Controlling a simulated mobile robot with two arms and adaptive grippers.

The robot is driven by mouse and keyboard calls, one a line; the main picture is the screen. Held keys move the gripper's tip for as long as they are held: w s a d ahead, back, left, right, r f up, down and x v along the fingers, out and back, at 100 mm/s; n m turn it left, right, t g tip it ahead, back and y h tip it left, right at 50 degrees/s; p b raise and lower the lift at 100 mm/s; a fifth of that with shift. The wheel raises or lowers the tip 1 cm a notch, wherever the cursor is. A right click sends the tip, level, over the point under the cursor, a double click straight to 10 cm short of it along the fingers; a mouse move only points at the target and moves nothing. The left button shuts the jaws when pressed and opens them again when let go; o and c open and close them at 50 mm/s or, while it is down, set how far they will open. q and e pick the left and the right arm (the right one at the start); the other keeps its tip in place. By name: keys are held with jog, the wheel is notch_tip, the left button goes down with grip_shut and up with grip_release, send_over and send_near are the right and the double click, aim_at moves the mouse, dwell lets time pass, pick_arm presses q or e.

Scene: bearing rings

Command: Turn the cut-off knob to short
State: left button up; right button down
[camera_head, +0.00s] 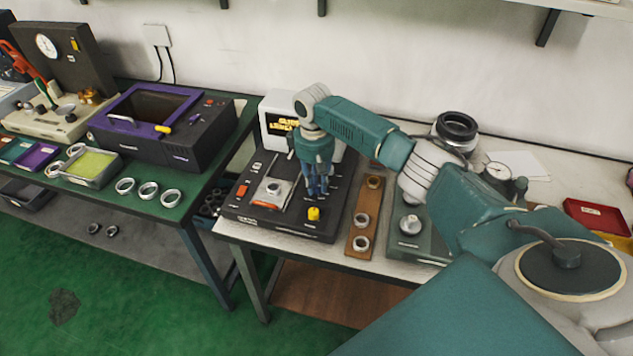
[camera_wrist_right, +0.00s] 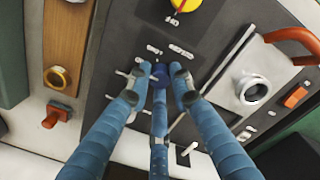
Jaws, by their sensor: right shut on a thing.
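The dark machine (camera_head: 280,228) stands on the right-hand table, with a sloping control panel. My right gripper (camera_head: 317,192) points down onto that panel, behind the yellow knob (camera_head: 314,213). In the right wrist view my gripper (camera_wrist_right: 160,80) has its fingers closed around what looks like a small dark blue knob (camera_wrist_right: 160,71). The fingers cover much of it, so its pointer direction cannot be told. The yellow knob (camera_wrist_right: 185,4) is apart from the fingers. My left gripper is not in view.
A wooden strip with rings (camera_head: 366,215) and a grey-green fixture (camera_head: 411,235) stand right of the machine. A metal plate with a ring (camera_wrist_right: 250,88) and an orange switch (camera_wrist_right: 295,97) share the panel. The left table (camera_head: 115,205) holds rings and a purple-rimmed box.

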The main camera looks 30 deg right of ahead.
aim_at(315, 187)
jog(key=shift+w+r+n+p, duration=0.1)
jog(key=shift+r+n+p, duration=0.1)
jog(key=shift+n+p, duration=0.3)
jog(key=n+p, duration=0.1)
jog(key=n, duration=0.1)
jog(key=shift+n, duration=0.3)
jog(key=shift+f+n+p, duration=0.1)
jog(key=shift+n+p, duration=0.45)
jog(key=shift+n, duration=1.65)
jog(key=c, duration=1.5)
grip_release()
jog(key=shift+a, duration=0.1)
jog(key=shift+c, duration=0.2)
notch_tip(315, 187, up, 12)
jog(key=shift+s+a, duration=0.15)
jog(key=shift+s, duration=0.05)
